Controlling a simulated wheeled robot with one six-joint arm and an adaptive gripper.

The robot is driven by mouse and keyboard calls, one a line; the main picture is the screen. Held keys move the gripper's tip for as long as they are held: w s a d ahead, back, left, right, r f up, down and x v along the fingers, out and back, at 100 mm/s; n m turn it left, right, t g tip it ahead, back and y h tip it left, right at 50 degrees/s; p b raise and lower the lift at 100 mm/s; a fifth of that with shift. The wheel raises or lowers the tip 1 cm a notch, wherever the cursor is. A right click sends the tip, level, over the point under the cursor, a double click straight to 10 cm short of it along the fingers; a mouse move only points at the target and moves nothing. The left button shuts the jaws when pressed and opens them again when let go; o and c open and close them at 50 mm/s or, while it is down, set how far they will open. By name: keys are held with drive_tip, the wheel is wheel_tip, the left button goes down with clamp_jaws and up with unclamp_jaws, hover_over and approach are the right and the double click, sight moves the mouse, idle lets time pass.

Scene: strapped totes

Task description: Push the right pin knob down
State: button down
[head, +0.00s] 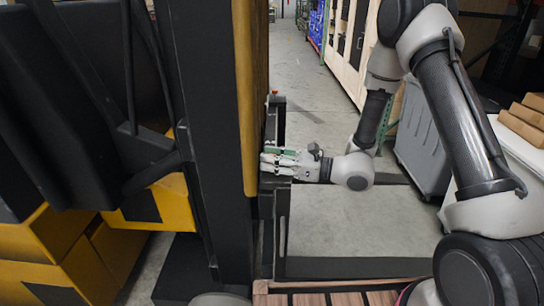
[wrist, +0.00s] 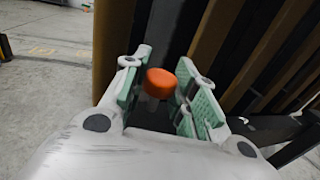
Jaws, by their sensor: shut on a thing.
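Another small orange-red knob (head: 274,92) shows farther back on top of a black upright in the head view.
The tall black and yellow post (head: 246,95) stands close left of my gripper. A black frame (head: 340,268) surrounds a bare floor area below the arm. A grey bin (head: 425,140) and stacked boxes (head: 525,118) stand at the right. The aisle behind is clear.

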drive_tip(key=shift+f, duration=0.85)
drive_tip(key=c, duration=1.1)
unclamp_jaws()
drive_tip(key=shift+d, duration=0.1)
drive_tip(key=v, duration=1.2)
